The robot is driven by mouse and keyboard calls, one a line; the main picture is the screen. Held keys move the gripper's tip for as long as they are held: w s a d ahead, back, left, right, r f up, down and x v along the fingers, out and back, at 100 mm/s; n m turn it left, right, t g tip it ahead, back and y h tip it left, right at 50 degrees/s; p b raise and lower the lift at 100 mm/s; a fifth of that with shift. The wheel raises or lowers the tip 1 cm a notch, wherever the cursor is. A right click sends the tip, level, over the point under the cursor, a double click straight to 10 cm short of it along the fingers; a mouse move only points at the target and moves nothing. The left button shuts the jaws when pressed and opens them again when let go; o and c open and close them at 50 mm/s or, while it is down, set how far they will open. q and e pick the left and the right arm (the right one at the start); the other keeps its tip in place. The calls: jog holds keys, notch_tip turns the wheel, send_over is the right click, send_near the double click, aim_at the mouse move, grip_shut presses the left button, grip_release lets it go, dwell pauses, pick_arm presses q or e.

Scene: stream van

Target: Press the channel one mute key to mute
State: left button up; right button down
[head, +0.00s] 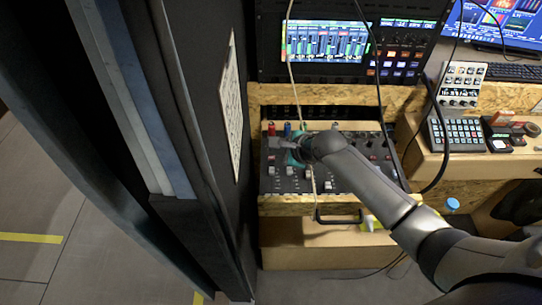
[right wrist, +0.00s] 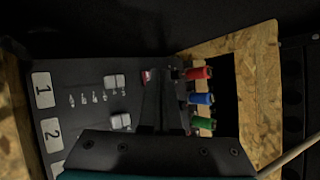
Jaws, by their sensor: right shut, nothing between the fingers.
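The mixer panel (head: 330,180) is set in a wooden frame below the rack. In the right wrist view, a white label "1" (right wrist: 43,90) marks channel one, with the "2" label (right wrist: 52,135) beside it. A small red key (right wrist: 146,76) lies in line with channel one, close to the fingertips and partly hidden; I cannot read whether it is the mute key. My right gripper (head: 272,143) is shut and empty over the panel's upper left. Its dark fingers (right wrist: 160,76) cover part of the panel. Contact is unclear. My left gripper is out of view.
Red (right wrist: 199,73), blue (right wrist: 201,98) and green (right wrist: 203,122) plugs stand beside the fingers. A thin pale cable (head: 293,80) hangs in front of the panel. A dark door or wall (head: 205,150) is close on the left. A button pad (head: 456,134) sits right.

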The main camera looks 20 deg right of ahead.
jog(key=shift+f, duration=0.4)
jog(key=shift+f, duration=0.3)
dwell(0.4)
jog(key=shift+r, duration=0.1)
jog(key=shift+r+p, duration=0.65)
jog(key=shift+p, duration=0.5)
jog(key=shift+r, duration=0.1)
notch_tip(320, 180, up, 6)
jog(key=p, duration=0.8)
dwell(0.5)
